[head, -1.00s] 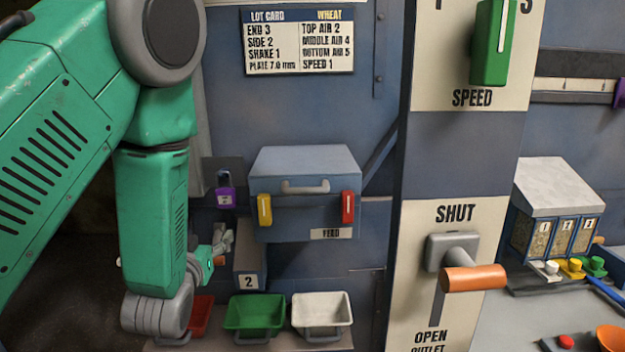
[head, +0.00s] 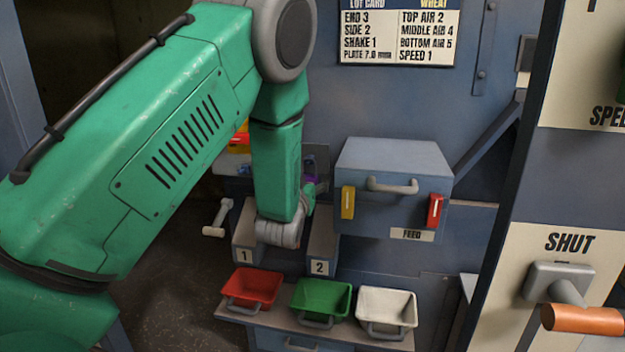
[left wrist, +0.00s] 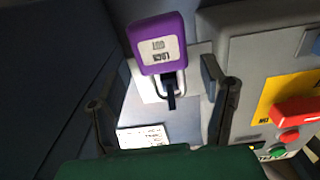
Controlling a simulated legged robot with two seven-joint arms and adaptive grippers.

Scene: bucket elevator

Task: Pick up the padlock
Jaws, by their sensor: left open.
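The purple padlock (left wrist: 158,42) has a label reading "LOCK OUT" and appears upside down in the left wrist view. Its dark shackle hangs on a bracket on a pale plate. My left gripper (left wrist: 152,85) is open and empty, its two fingers spread to either side below the padlock body in that picture. No contact shows. In the head view only a small purple part of the padlock (head: 311,181) shows behind my left gripper (head: 314,192), and my forearm hides much of the area. My right gripper is in neither view.
The blue feed box (head: 393,185) stands right of my left gripper. Chutes marked 1 and 2 (head: 320,245) are below, with red (head: 252,287), green (head: 322,298) and white (head: 387,308) bins on a shelf. A red-handled switch box (left wrist: 265,90) is right of the gripper.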

